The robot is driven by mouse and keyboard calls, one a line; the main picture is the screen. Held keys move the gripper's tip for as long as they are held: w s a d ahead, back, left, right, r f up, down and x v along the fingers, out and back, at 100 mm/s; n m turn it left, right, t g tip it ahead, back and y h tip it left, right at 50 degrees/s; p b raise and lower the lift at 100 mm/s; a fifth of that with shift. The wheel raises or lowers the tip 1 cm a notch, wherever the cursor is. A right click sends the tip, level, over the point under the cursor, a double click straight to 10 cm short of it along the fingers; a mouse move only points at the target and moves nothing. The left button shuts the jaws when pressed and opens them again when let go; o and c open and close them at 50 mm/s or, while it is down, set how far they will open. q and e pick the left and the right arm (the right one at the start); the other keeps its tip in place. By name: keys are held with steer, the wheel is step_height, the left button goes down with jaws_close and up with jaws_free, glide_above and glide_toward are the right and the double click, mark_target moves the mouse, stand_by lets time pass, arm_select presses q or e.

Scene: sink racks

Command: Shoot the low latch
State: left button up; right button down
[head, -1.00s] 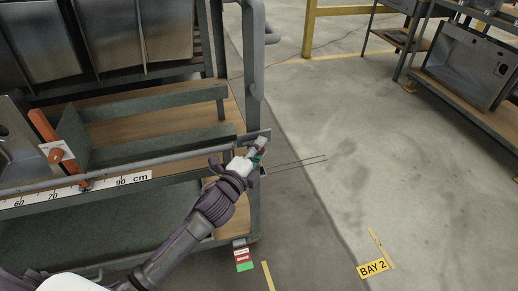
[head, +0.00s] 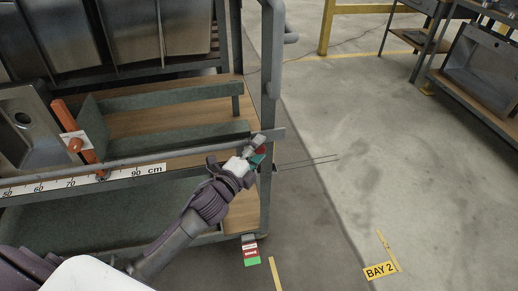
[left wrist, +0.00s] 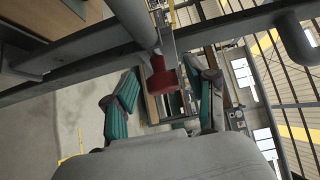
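The low latch shows as a long grey bar (head: 170,156) across the rack's front, with its end at the upright post. A red knob (left wrist: 165,80) hangs near that end. My left gripper (head: 259,158) is at the knob, beside the post. In the left wrist view my left gripper (left wrist: 164,104) is open, its green-padded fingers on either side of the red knob with visible gaps. Whether a finger touches the knob deeper in is not clear. In the head view the gripper mostly hides the knob. My right gripper is not in view.
The rack holds steel sinks (head: 130,35) behind an orange upright piece (head: 78,135). A scale strip (head: 110,178) runs below the bar. The rack's post (head: 271,75) stands close to the gripper. Open floor (head: 340,120) lies to the right, with another rack (head: 470,75) beyond.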

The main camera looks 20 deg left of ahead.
arm_select(q)
steer(key=shift+d, duration=0.1)
steer(key=s+a, duration=0.2)
steer(key=s, duration=0.9)
steer(key=shift+s+a, duration=0.2)
steer(key=shift+s, duration=0.15)
